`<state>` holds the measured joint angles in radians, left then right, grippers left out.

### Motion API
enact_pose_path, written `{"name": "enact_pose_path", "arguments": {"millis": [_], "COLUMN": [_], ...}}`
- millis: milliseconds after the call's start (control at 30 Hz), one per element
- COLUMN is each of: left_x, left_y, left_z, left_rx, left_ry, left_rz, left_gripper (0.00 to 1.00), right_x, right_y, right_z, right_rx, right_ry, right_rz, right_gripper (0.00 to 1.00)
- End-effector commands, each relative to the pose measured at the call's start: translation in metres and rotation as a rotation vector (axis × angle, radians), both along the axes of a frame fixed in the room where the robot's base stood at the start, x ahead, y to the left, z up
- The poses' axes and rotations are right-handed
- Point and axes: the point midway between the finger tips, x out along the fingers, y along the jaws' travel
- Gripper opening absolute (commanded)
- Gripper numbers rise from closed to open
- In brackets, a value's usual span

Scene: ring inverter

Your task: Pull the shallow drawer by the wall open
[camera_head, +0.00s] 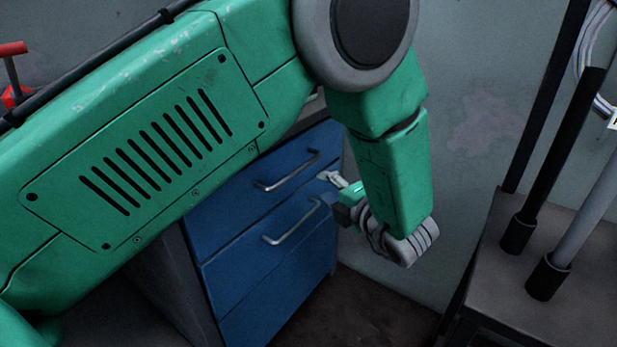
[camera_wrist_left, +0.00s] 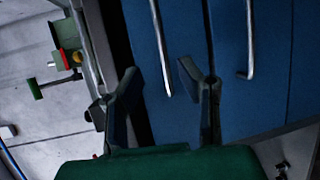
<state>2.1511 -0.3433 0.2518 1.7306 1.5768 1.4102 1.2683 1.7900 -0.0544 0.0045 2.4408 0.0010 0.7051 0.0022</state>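A blue drawer cabinet (camera_head: 240,230) stands against the wall in the head view. Its upper drawer has a metal bar handle (camera_head: 287,170), and the drawer below has another (camera_head: 292,222). My left gripper (camera_head: 334,192) is at the cabinet's right edge, near the handle ends, partly hidden by my wrist. In the left wrist view, the fingers of my left gripper (camera_wrist_left: 162,88) are spread apart. One bar handle (camera_wrist_left: 159,48) runs down into the gap between them; contact cannot be told. The second handle (camera_wrist_left: 250,40) is to the right. My right gripper is not in view.
My green left arm covers much of the cabinet top in the head view. A grey stand (camera_head: 545,255) with upright posts is at the right. A pale wall (camera_head: 475,110) is behind. A red object (camera_head: 12,75) shows at far left.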

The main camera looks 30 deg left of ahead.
Motion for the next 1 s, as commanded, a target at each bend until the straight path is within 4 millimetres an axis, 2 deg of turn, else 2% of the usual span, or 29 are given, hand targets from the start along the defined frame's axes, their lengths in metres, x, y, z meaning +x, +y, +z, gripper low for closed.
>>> {"name": "enact_pose_path", "arguments": {"millis": [300, 500, 700, 1000], "left_x": [0.03, 0.045, 0.053, 0.054], "left_y": [0.058, 0.088, 0.103, 0.105], "left_z": [-0.015, -0.021, -0.022, -0.022], "left_rx": [0.003, 0.004, 0.004, 0.004], "left_ry": [0.004, 0.006, 0.006, 0.006], "left_rz": [0.001, 0.0, -0.002, -0.002], "left_gripper": [0.33, 0.33, 0.33, 0.33], "right_x": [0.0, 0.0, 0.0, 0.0], "right_y": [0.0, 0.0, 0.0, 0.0], "right_z": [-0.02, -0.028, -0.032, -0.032], "right_rx": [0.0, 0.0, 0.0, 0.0], "right_ry": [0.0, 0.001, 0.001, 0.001], "right_rz": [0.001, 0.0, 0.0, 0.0], "right_gripper": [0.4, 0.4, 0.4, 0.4]}}
